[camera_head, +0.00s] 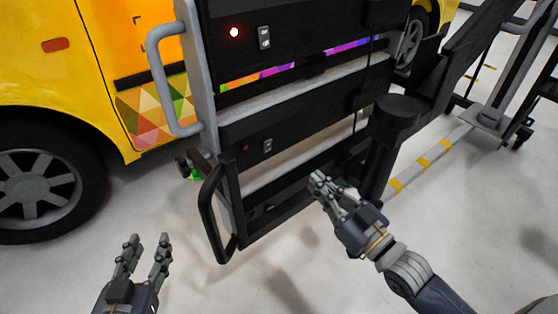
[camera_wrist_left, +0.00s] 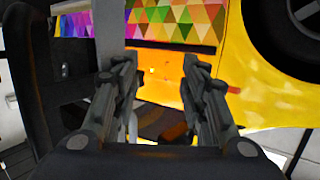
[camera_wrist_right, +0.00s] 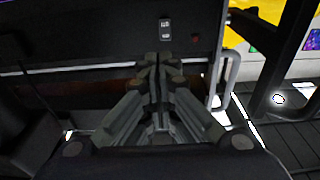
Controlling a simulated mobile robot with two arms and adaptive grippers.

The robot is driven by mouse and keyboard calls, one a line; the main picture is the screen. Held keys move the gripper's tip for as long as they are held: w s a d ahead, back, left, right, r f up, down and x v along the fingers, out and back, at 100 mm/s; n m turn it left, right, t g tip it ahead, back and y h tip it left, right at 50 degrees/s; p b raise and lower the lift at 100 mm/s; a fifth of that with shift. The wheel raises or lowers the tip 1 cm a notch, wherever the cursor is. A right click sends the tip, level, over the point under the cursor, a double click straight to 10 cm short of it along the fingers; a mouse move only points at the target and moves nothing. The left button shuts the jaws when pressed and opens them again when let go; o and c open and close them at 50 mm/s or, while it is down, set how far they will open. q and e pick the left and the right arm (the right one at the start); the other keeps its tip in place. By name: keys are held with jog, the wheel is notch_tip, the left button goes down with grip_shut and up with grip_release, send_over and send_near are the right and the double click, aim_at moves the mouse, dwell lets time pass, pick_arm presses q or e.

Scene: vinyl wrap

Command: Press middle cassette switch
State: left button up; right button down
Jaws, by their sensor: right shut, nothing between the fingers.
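The middle cassette (camera_head: 300,150) is a dark panel in the rack. Its small pale rocker switch (camera_head: 267,146) sits right of a dim, dark red indicator (camera_head: 246,148). The top cassette has a lit red light (camera_head: 234,32) and its own switch (camera_head: 264,37). My right gripper (camera_head: 317,180) is shut and empty, below and right of the middle switch, in front of the lower cassette. In the right wrist view a switch (camera_wrist_right: 165,30) and a dim red indicator (camera_wrist_right: 195,38) lie beyond the shut fingertips (camera_wrist_right: 156,60); I cannot tell which cassette they belong to. My left gripper (camera_head: 148,242) is open and empty.
A silver handle (camera_head: 158,80) and a black handle (camera_head: 209,212) stick out at the rack's left side. A black post (camera_head: 380,150) stands close to my right gripper. A yellow vehicle (camera_head: 60,85) stands behind. The floor around my left gripper is clear.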

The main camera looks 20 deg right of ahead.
pick_arm(q)
jog(key=shift+s+r, duration=0.2)
jog(key=shift+r, duration=0.2)
pick_arm(e)
jog(key=shift+s+a+r, duration=0.25)
jog(key=shift+r, duration=0.15)
jog(key=b, duration=0.2)
send_near(268, 146)
notch_tip(268, 146, up, 3)
jog(key=w, duration=0.1)
jog(key=b+x, duration=0.1)
jog(key=x, duration=0.3)
jog(key=shift+w, duration=0.4)
pick_arm(q)
notch_tip(268, 146, up, 13)
jog(key=s+d+t+h, duration=0.1)
jog(key=t+h, duration=0.1)
jog(key=t, duration=0.5)
jog(key=shift+d+t+h, duration=0.2)
jog(key=shift+t+h, duration=0.2)
pick_arm(e)
jog(key=shift+w+a, duration=0.25)
jog(key=shift+w, duration=0.15)
pick_arm(q)
jog(key=shift+s, duration=0.1)
